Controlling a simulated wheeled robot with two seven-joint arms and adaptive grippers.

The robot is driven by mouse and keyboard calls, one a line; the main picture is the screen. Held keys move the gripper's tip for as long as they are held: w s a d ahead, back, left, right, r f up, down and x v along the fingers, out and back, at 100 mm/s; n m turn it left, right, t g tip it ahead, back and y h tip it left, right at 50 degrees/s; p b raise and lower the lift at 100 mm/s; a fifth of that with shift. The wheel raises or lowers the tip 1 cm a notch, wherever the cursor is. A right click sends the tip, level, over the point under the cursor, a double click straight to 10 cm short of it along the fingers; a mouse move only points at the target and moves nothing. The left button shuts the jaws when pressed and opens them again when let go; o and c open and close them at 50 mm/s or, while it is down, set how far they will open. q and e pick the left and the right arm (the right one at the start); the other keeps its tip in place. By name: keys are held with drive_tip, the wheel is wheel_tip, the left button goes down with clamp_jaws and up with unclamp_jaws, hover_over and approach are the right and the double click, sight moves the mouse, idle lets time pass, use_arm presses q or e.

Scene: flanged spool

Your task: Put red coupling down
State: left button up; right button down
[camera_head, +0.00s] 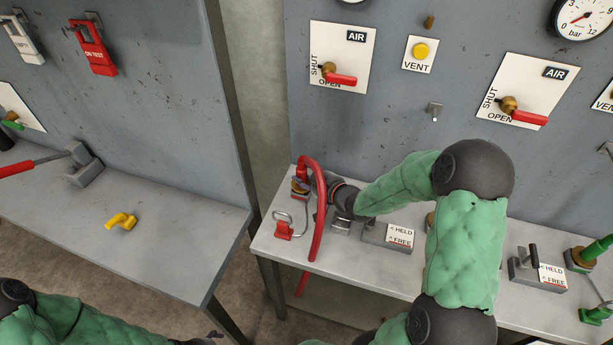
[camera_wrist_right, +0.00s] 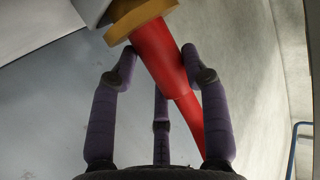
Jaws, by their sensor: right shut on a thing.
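The red coupling (camera_wrist_right: 160,58) is between the fingers of my right gripper (camera_wrist_right: 158,75) in the right wrist view, with a brass collar (camera_wrist_right: 140,18) at its upper end. The red hose (camera_wrist_right: 189,122) runs down from it. In the head view my right gripper (camera_head: 333,193) is at the left end of the right-hand bench, beside the curved red hose (camera_head: 319,222). The hose and gripper partly hide the coupling there. My left arm shows at the bottom left; a small dark part at the bottom edge does not show its fingers clearly.
On the right-hand bench (camera_head: 270,246) are a red tag with a wire loop (camera_head: 284,226), a HELD/FREE block (camera_head: 387,236) and a second one (camera_head: 537,272). Green fittings (camera_head: 590,252) stand at the far right. A yellow fitting (camera_head: 121,222) lies on the left bench.

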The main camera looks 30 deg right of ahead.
drive_tip(key=shift+f, duration=0.15)
drive_tip(key=c, duration=0.6)
unclamp_jaws()
drive_tip(key=shift+s+r, duration=0.1)
drive_tip(key=shift+r, duration=0.15)
drive_tip(key=shift+p+v, duration=1.8)
drive_tip(key=shift+v, duration=4.15)
drive_tip(key=shift+f, duration=0.15)
